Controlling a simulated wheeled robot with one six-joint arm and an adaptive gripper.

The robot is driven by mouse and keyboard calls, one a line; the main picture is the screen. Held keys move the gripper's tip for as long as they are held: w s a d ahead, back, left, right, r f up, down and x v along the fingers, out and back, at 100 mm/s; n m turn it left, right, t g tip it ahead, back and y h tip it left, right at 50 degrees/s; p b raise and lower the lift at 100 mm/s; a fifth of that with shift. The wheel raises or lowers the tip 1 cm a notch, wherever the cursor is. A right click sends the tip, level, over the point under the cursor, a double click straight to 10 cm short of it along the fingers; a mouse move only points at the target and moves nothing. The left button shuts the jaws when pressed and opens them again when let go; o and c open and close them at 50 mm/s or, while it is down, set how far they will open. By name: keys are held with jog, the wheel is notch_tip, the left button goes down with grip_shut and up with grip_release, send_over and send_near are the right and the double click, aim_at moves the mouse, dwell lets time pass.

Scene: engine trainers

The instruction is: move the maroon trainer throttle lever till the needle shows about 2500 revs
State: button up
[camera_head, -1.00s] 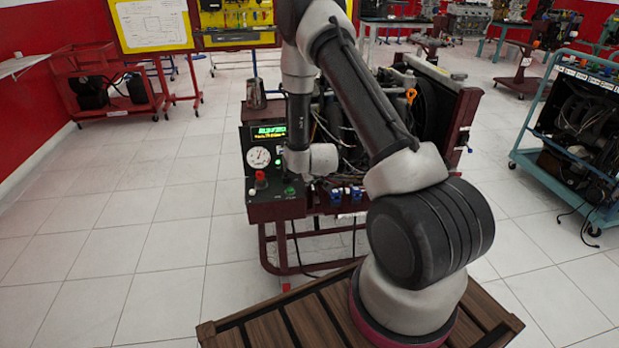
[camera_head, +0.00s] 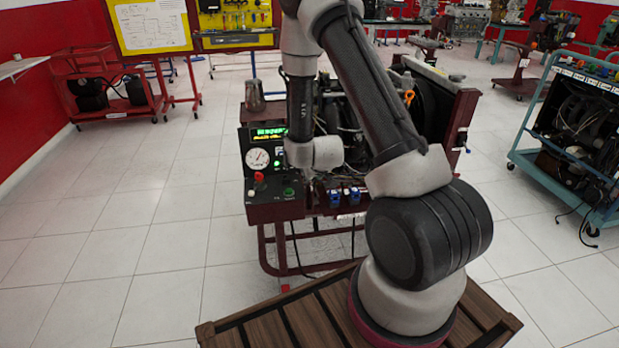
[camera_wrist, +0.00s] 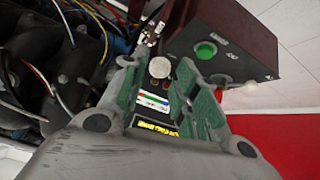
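The maroon trainer (camera_head: 278,212) stands ahead, with a black control panel at its left. A round white needle gauge (camera_head: 257,159) sits under a lit display (camera_head: 268,133). The needle points roughly up and right; its figures are too small to read. A small white ball (camera_wrist: 250,88) sticks out from the panel edge in the wrist view; I cannot tell if it is the throttle lever's knob. My gripper (camera_wrist: 168,82) is open in the wrist view, its green-padded fingers apart over the panel, with nothing seen held. The head view hides the fingers behind my wrist.
A red knob (camera_head: 258,176) and a green button (camera_head: 288,192) sit on the panel. Blue parts (camera_head: 335,197) are on the trainer's front. Wires and hoses (camera_wrist: 75,45) lie close to the left finger. A blue-framed trainer (camera_head: 560,165) stands at right. Floor at left is clear.

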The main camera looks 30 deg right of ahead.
jog(key=v, duration=0.5)
jog(key=shift+s, duration=0.1)
jog(key=s+a+f+g+y, duration=0.1)
jog(key=s+a+g, duration=0.15)
jog(key=s, duration=0.35)
jog(key=s+a+f+g+y, duration=0.1)
jog(key=s+g, duration=0.3)
jog(key=s, duration=0.2)
jog(key=s+r+t, duration=0.1)
jog(key=s+r, duration=0.4)
jog(key=r, duration=0.6)
jog(key=s+r, duration=0.6)
jog(key=r, duration=0.4)
jog(key=s+d+r+t, duration=0.1)
jog(key=s+r, duration=0.5)
jog(key=r, duration=0.5)
jog(key=shift+s+r+n+t, duration=0.2)
jog(key=shift+r+n+t, duration=0.15)
jog(key=shift+n, duration=0.05)
jog(key=shift+d, duration=0.1)
dwell(0.4)
